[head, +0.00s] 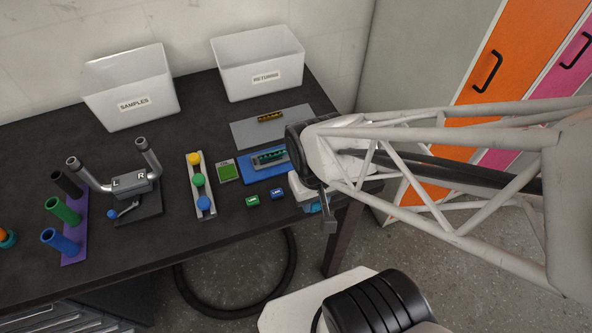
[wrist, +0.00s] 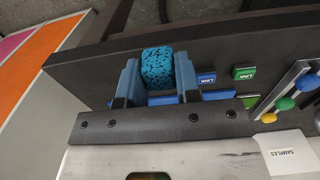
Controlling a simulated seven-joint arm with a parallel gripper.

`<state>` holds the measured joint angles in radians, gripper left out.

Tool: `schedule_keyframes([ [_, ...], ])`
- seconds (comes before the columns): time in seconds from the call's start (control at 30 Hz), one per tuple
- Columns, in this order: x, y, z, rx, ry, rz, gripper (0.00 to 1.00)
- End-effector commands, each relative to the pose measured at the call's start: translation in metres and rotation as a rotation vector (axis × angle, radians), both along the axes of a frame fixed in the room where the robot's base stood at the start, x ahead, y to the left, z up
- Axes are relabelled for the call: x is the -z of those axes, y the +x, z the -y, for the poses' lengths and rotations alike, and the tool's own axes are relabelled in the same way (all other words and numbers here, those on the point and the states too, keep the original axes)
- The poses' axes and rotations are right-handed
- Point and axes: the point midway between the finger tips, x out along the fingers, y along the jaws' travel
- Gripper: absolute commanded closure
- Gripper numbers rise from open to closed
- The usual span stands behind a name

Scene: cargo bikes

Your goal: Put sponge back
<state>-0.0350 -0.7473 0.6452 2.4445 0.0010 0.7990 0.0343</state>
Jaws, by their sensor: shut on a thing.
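A blue sponge with black specks (wrist: 158,68) is held between the two fingers of my gripper (wrist: 157,82) in the wrist view. In the head view a little of the light-blue sponge (head: 313,208) shows under my gripper (head: 312,198), near the right end of the black table. Most of the sponge is hidden there by my gripper and arm. A blue plate (head: 256,176) lies just left of my gripper; part of its surface is covered by a teal-and-grey item. I cannot tell whether the sponge touches the table.
Green (head: 252,201) and blue (head: 278,194) blocks lie left of my gripper. A grey mat (head: 240,132) and the RETURNS bin (head: 283,55) are behind; the SAMPLES bin (head: 156,111) is farther left. A stand with coloured knobs (head: 204,190) and a handlebar fixture (head: 140,205) occupy the table's middle.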

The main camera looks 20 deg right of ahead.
Motion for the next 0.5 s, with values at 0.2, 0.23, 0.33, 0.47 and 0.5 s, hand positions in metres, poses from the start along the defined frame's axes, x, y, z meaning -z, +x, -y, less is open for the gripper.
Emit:
schedule_keyframes([
  [0.2,0.003,0.032,-0.001,0.000,0.000,-0.001,0.92],
  [0.23,0.004,0.036,-0.001,0.000,0.000,-0.002,0.92],
  [0.33,0.005,0.051,-0.002,0.000,0.000,-0.002,0.92],
  [0.47,0.007,0.066,-0.002,0.000,0.000,-0.002,0.92],
  [0.5,0.007,0.069,-0.002,0.000,0.000,-0.001,0.92],
])
